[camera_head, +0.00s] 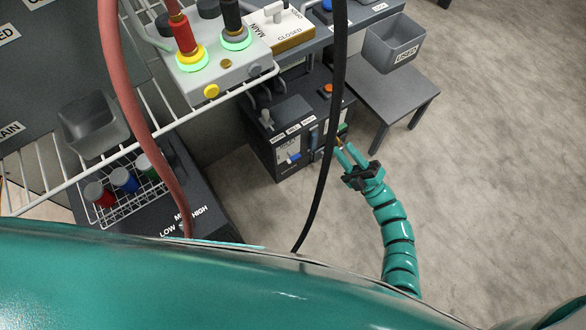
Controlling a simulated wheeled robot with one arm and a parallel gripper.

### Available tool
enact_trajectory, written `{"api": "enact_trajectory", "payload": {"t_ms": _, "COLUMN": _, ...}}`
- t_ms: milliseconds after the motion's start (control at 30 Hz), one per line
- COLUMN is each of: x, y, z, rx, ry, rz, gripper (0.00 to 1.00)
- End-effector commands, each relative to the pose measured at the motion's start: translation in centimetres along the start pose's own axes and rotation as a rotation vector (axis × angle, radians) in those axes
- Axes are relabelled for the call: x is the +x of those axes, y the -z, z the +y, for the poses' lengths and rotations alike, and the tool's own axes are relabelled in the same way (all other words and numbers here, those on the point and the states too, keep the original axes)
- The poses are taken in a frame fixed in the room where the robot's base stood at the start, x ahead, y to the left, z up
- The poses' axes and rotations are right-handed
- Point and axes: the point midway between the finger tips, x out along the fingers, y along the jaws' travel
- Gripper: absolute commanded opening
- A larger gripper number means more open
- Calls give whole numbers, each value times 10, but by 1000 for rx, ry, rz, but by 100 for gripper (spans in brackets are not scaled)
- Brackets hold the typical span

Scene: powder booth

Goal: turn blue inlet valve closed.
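A dark box-shaped unit (266,152) stands below the bench, with a small blue lever (293,157) low on its labelled face. This lever may be the blue inlet valve; its label is too small to read. A blue knob (327,5) also shows at the top edge, partly cut off. My gripper (343,147) is at the right side of the dark unit, to the right of the blue lever and apart from it. Its two teal fingers are spread with a gap and point up and left. A small tan and green part shows near the fingertips, partly hidden by a black hose.
A black hose (325,160) hangs between the lever and my gripper. A red hose (140,110) hangs at left. A grey bin (392,46) stands on a low table (385,95). The floor at right is clear.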

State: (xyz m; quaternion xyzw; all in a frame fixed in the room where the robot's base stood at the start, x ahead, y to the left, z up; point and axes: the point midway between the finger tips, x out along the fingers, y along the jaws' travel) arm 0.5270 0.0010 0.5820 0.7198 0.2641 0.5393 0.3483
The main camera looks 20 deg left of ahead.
Motion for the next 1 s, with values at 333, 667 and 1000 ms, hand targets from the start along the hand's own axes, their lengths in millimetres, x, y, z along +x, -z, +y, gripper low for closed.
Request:
{"api": "enact_trajectory", "payload": {"t_ms": 333, "x": -108, "y": -88, "z": -199, "rx": -116, "ry": 420, "rz": 3, "gripper": 33}}
{"api": "enact_trajectory", "payload": {"t_ms": 667, "x": -167, "y": -120, "z": -272, "rx": -177, "ry": 628, "rz": 22, "gripper": 33}}
{"api": "enact_trajectory", "payload": {"t_ms": 1000, "x": -142, "y": -121, "z": -295, "rx": -182, "ry": 639, "rz": 29, "gripper": 33}}
